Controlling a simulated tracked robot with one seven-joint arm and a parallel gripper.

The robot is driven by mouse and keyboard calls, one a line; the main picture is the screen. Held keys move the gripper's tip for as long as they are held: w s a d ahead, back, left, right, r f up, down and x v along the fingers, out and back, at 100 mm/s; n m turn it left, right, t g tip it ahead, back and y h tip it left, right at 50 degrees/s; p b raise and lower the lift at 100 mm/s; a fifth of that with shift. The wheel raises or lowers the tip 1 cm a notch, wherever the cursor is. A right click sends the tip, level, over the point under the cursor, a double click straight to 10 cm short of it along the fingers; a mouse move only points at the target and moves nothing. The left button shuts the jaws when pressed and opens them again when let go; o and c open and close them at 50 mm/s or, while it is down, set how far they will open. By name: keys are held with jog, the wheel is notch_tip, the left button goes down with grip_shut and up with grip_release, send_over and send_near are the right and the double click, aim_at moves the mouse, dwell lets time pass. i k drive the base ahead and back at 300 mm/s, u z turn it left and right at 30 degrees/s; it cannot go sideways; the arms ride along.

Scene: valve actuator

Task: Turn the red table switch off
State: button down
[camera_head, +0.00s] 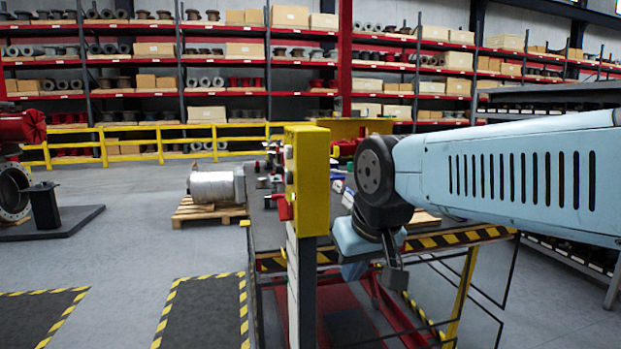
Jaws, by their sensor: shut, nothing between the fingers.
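A yellow control box (314,185) stands on a pale post (302,285) at the front corner of a workbench. A red switch handle (285,208) sticks out from the box's left face, low down. The face is seen nearly edge-on, so the exact angle of the handle is hard to tell. My light blue arm reaches in from the right and bends down at its dark wrist joint. My gripper (395,277) hangs to the right of the box, lower than the switch and apart from it. It is shut and empty, and small in view.
The workbench (440,240) has a yellow-and-black striped edge and cluttered tools. A metal cylinder on a pallet (210,212) stands behind left. A yellow railing (160,142) and stocked shelves cross the back. Floor left of the post is clear, with striped mats (205,312).

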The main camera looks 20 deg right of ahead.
aim_at(285, 210)
jog(key=z, duration=0.05)
jog(key=k, duration=1.1)
jog(key=u, duration=0.75)
jog(key=i, duration=1.15)
jog(key=u, duration=0.15)
